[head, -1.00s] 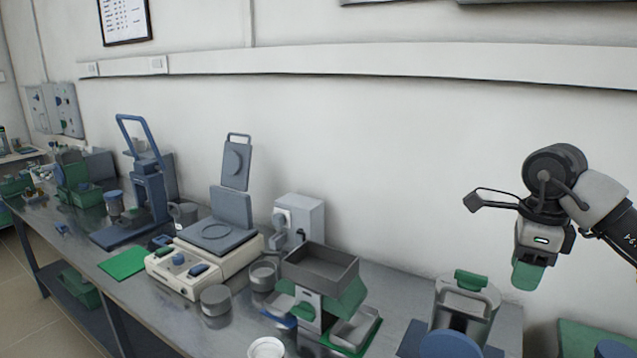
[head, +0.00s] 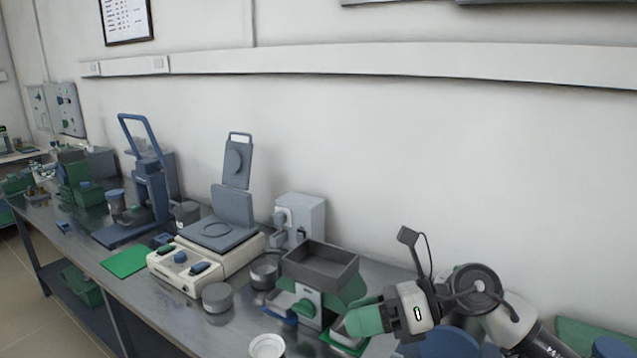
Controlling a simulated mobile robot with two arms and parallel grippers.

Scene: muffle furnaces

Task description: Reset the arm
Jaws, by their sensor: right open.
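My right gripper (head: 366,319) comes in from the lower right in the head view. Its green fingers point left, beside the grey hopper device (head: 320,265) on the bench. The fingers seem empty; the gap between them is hard to make out from this side. Whether they touch the green and grey parts behind them cannot be told. My left gripper is not in view.
A steel bench (head: 120,285) runs along the wall. It holds a beige hot-plate device (head: 195,270), a blue press (head: 150,195), a green mat (head: 126,262), a grey round container (head: 217,297) and a white cup (head: 267,346).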

